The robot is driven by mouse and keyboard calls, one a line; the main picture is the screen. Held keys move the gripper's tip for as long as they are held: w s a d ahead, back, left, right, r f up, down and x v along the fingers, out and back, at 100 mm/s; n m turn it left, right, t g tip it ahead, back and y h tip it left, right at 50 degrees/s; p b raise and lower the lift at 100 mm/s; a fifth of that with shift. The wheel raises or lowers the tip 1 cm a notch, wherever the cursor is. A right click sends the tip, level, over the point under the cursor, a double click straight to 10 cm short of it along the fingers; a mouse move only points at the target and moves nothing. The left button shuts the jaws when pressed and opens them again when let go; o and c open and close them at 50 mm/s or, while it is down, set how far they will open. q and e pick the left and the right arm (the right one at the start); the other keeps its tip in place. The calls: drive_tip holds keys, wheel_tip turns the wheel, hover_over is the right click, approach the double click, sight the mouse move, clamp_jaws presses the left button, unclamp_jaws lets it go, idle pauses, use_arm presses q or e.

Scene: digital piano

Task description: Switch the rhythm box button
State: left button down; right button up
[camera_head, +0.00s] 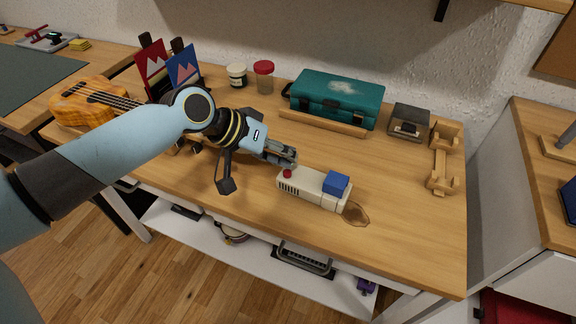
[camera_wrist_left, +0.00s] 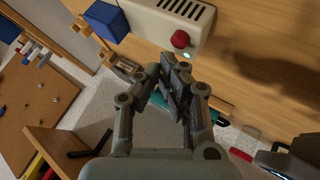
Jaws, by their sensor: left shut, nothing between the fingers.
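The rhythm box, a cream box (camera_head: 314,191) with a slotted grille, lies on the wooden table. Its red button (camera_head: 287,173) is at the left end, and a blue block (camera_head: 336,183) is at the right end. In the left wrist view the box (camera_wrist_left: 160,18) shows its red button (camera_wrist_left: 180,39) with a small green light beside it. My left gripper (camera_head: 293,160) is shut and empty, its fingertips just behind the button in the head view. In the left wrist view the fingertips (camera_wrist_left: 175,68) are just below the button; contact cannot be told. My right gripper is out of view.
A teal case (camera_head: 336,98) stands at the back. A red-lidded jar (camera_head: 264,77) and a white jar (camera_head: 237,76) are left of it. A ukulele (camera_head: 90,102) lies at the left; wooden stands (camera_head: 441,165) are at the right. A brown mark (camera_head: 356,214) is on the table.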

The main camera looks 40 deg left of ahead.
use_arm(q)
drive_tip(key=shift+f, duration=0.4)
drive_tip(key=shift+f+b, duration=0.3)
idle(0.3)
drive_tip(key=shift+r+p, duration=1.05)
drive_tip(key=shift+p, duration=0.05)
wheel_tip(320, 180, up, 5)
drive_tip(key=p, duration=0.5)
idle(0.3)
